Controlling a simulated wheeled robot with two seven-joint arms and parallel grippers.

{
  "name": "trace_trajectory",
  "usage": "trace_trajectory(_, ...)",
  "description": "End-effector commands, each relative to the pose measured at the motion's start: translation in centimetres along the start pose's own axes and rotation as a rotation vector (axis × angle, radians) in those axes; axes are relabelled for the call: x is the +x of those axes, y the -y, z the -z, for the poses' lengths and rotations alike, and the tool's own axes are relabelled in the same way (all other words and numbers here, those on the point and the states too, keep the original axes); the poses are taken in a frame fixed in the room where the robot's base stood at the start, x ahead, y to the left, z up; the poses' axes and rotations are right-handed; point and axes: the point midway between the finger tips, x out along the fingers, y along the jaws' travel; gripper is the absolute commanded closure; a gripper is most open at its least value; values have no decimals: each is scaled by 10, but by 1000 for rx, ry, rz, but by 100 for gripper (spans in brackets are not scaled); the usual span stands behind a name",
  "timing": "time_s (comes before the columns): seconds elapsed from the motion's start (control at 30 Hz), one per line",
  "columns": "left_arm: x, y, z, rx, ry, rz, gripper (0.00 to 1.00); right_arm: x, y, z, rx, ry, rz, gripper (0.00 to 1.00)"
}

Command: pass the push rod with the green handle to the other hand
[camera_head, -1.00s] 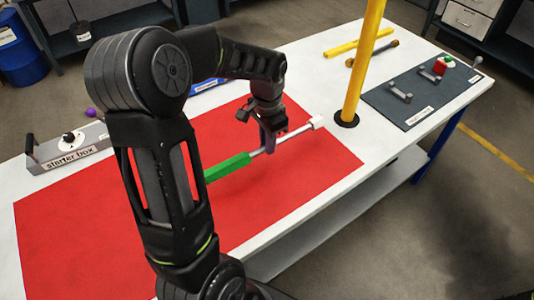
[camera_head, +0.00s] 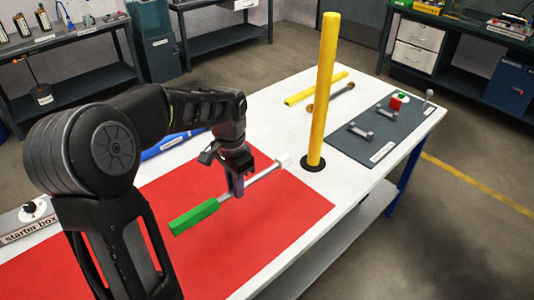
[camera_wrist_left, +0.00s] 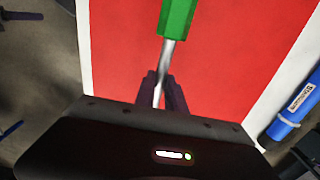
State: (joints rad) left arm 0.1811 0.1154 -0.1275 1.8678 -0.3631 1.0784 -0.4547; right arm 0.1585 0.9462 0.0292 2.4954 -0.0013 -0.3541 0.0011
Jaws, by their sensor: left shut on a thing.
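The push rod has a green handle (camera_head: 194,216), a thin grey shaft (camera_head: 262,175) and a white block at its far end (camera_head: 284,161). My left gripper (camera_head: 237,190) is shut on the grey shaft, between the handle and the white end. The rod appears to be held above the red mat (camera_head: 245,240), with its handle toward the lower left. In the left wrist view the green handle (camera_wrist_left: 178,17) is at the top and the shaft runs down between my two fingers (camera_wrist_left: 162,92). My right gripper is not in view.
A yellow post (camera_head: 325,90) stands upright on the white table right of the rod. Behind it lie a yellow bar (camera_head: 316,88) and a small rod. A grey board (camera_head: 378,135) with fittings is at the right. The starter box (camera_head: 28,219) is at the left.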

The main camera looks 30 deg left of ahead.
Motion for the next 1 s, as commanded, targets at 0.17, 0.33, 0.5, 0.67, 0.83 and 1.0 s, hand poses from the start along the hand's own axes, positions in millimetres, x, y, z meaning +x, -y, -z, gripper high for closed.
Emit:
trace_trajectory(0.17,0,0,0,-1,-1,0,100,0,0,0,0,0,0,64)
trace_trajectory(0.33,0,0,0,-47,-1,1,100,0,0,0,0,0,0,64)
trace_trajectory(0.5,-3,3,5,-190,-13,6,100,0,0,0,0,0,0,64)
trace_trajectory(0.67,-2,-2,25,-339,-23,8,100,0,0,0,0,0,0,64)
trace_trajectory(0.83,6,-35,73,-449,-27,2,100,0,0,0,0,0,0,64)
trace_trajectory(1.0,18,-90,119,-430,-18,-3,100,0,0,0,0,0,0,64)
